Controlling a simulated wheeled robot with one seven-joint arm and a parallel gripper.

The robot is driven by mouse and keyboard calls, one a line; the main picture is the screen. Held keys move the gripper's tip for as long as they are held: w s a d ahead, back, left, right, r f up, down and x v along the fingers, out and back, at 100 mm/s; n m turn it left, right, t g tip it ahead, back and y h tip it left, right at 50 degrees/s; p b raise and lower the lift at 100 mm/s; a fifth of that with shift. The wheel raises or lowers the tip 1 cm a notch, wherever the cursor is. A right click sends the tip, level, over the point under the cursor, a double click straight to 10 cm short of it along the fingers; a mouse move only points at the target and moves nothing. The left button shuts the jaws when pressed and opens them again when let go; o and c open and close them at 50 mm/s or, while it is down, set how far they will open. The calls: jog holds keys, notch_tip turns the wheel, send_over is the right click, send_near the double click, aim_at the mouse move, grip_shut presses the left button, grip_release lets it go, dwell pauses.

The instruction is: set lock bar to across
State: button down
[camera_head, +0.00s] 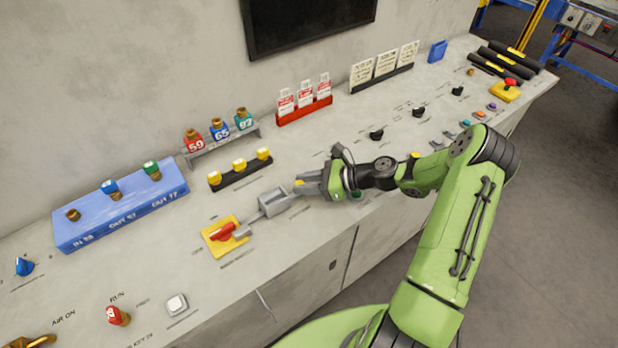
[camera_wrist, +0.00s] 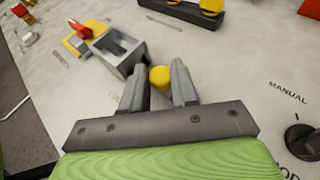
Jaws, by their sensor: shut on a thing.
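The lock bar seems to be the grey metal assembly with a hollow block (camera_head: 273,202) and a yellow knob (camera_wrist: 160,77). The block shows in the wrist view too (camera_wrist: 118,50). A thin grey part runs from the block toward a red handle (camera_head: 222,232) on a yellow plate (camera_head: 215,246); I cannot tell whether they touch. My gripper (camera_wrist: 157,82) is shut on the yellow knob, a finger on each side, right of the block in the head view. It reaches low over the bench (camera_head: 308,186). The knob's lower part is hidden.
Behind stand a black rack with yellow pieces (camera_head: 240,170), numbered tags (camera_head: 219,130) and a red card holder (camera_head: 304,111). A blue block (camera_head: 120,210) is at left. Black knobs (camera_head: 376,134) lie along the right. The bench in front is mostly clear.

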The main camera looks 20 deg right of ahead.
jog(key=shift+s+a, duration=0.15)
jog(key=shift+a, duration=0.25)
jog(key=shift+d, duration=0.15)
jog(key=c, duration=1.2)
grip_release()
jog(key=o, duration=0.3)
jog(key=shift+d+r, duration=0.1)
jog(key=shift+d, duration=0.1)
jog(key=p+v, duration=0.1)
jog(key=v, duration=1.4)
jog(key=shift+p, duration=0.3)
